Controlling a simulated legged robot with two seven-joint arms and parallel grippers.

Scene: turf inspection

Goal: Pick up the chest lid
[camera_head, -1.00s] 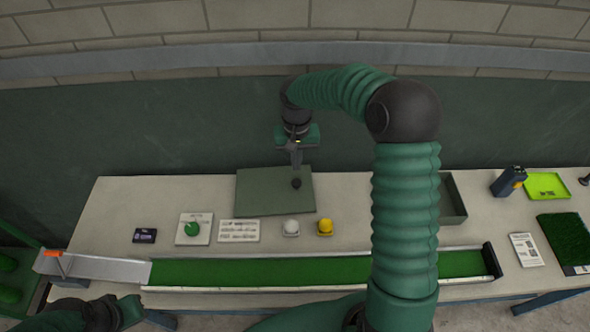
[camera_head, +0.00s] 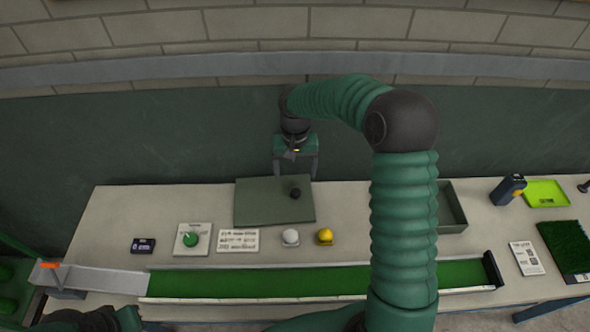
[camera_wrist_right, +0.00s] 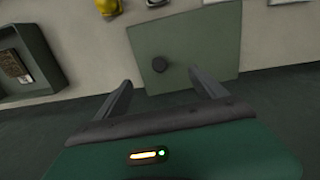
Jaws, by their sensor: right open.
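An open green chest (camera_head: 452,212) stands right of my right arm; it also shows in the right wrist view (camera_wrist_right: 45,52). A white ball (camera_head: 290,236) and a yellow ball (camera_head: 325,235) sit in front of the lid. A turf ramp (camera_head: 250,283) runs along the front.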

